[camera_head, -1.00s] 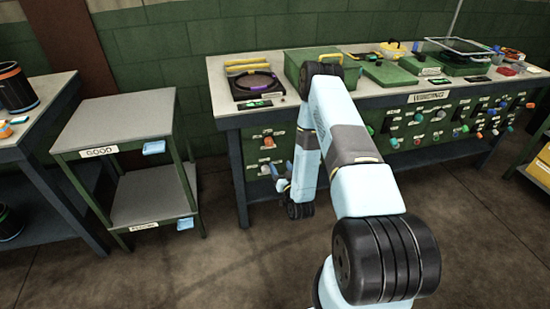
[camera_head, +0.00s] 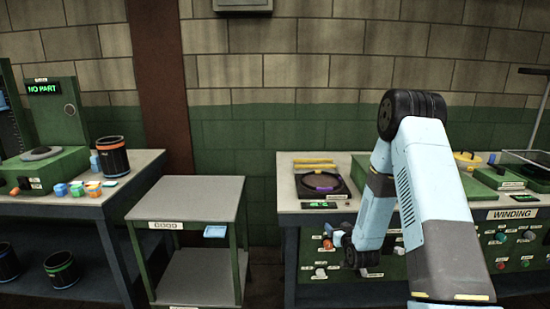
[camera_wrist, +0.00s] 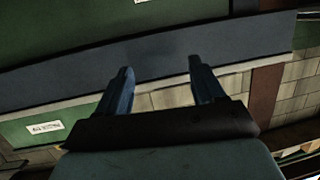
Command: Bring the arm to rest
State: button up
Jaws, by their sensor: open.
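My gripper (camera_wrist: 160,82) shows in the wrist view with its two dark blue fingers apart and nothing between them. In the head view my arm is folded in front of the winding bench (camera_head: 289,237), with its wrist low by the bench's front panel. The gripper's fingers are small and partly hidden there, left of the wrist. The wrist view is tilted and shows a dark blue-grey band and green surfaces beyond the fingers.
A two-level stand labelled GOOD (camera_head: 185,200) is left of the winding bench. Further left is a table (camera_head: 70,207) with a black sleeve with an orange rim (camera_head: 113,158) and small coloured blocks (camera_head: 78,189). Floor shows between the stand and the winding bench.

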jog(key=s+r+g+h, duration=0.15)
jog(key=s+r, duration=0.25)
jog(key=r, duration=0.4)
jog(key=s+r+g, duration=0.2)
jog(key=s+r, duration=0.2)
jog(key=r, duration=0.5)
jog(key=s+r+g, duration=0.1)
jog(key=s+r, duration=0.3)
jog(key=r, duration=0.4)
jog(key=s+r+g, duration=0.2)
jog(key=s+r, duration=0.3)
jog(key=s, duration=1)
jog(key=s+r+m+g, duration=0.1)
jog(key=s+r+g, duration=0.2)
jog(key=s, duration=1.3)
notch_tip(320, 180, up, 2)
jog(key=shift+s+a+r, duration=0.1)
jog(key=shift+s+a, duration=0.1)
jog(key=shift+a, duration=0.05)
